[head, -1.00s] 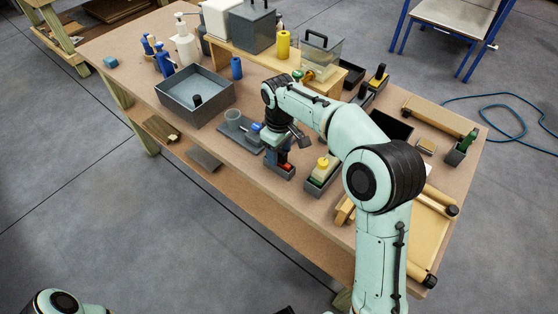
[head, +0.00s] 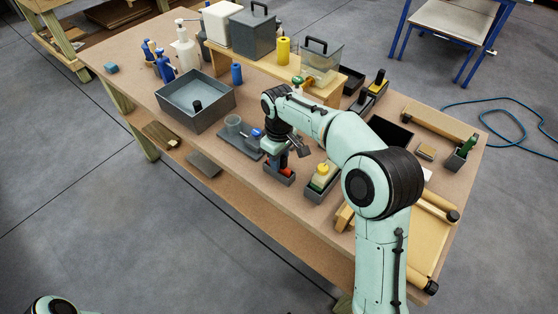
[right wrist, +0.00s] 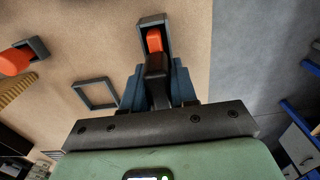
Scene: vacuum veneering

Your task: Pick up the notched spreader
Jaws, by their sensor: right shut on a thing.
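My right gripper (head: 281,160) points down over a small grey open holder (head: 279,176) near the table's front edge. In the right wrist view, its two blue fingers (right wrist: 157,88) are shut on a dark handle (right wrist: 155,78) with an orange-red end (right wrist: 154,41), which I take to be the notched spreader. The orange-red end lies within the outline of the grey holder (right wrist: 142,28). In the head view a red part (head: 286,171) shows just below the fingers. The notched edge is hidden, and I cannot tell whether it touches the holder. My left gripper is out of view.
A grey tray (head: 232,143) with a cup stands just left of the holder, and a yellow-topped bottle (head: 323,175) in another holder stands to its right. A large grey basin (head: 180,106) is farther left. The table's front left is clear.

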